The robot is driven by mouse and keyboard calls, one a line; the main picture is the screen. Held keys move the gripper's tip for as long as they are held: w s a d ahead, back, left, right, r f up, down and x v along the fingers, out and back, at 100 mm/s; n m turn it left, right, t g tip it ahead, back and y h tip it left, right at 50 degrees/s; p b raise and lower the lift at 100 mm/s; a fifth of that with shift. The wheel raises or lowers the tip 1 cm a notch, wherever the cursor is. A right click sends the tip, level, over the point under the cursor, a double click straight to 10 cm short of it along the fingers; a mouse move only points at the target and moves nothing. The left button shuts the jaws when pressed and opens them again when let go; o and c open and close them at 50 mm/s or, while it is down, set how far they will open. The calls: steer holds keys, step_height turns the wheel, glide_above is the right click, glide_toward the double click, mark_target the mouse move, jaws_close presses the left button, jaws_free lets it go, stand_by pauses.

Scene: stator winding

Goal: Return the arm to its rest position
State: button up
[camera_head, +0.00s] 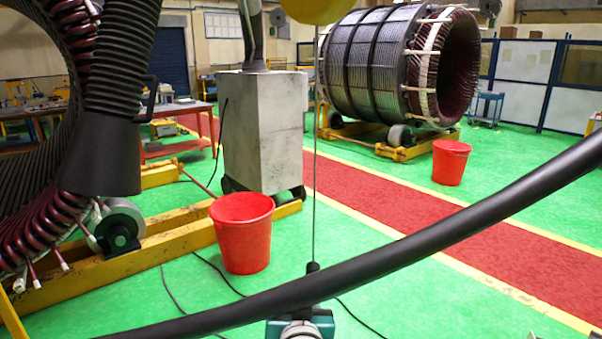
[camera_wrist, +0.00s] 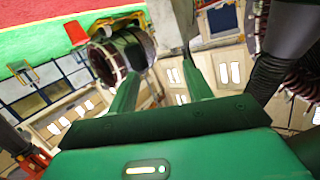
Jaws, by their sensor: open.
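My gripper (camera_wrist: 160,70) shows in the wrist view, with its green body along the bottom and two green fingers reaching up. The fingers stand apart, and nothing is held between them. The wrist view is turned over, with the green and red floor at its top. The large wound stator (camera_wrist: 106,62) appears behind the left finger, clear of it as far as I can tell. I cannot make out my gripper in the head view.
A near stator with a thick black hose (camera_head: 120,90) fills the left of the head view. Red buckets (camera_head: 241,245) (camera_head: 450,163) stand on the floor. A grey cabinet (camera_head: 262,130) and the far stator (camera_head: 380,65) stand behind. A dark bar (camera_head: 400,252) crosses the foreground.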

steer(key=s+d+g+h, duration=0.1)
steer(key=s+d+g, duration=0.9)
steer(key=s+d, duration=0.6)
steer(key=shift+s+d+n, duration=0.3)
steer(key=shift+s+d, duration=0.05)
steer(key=shift+s, duration=0.1)
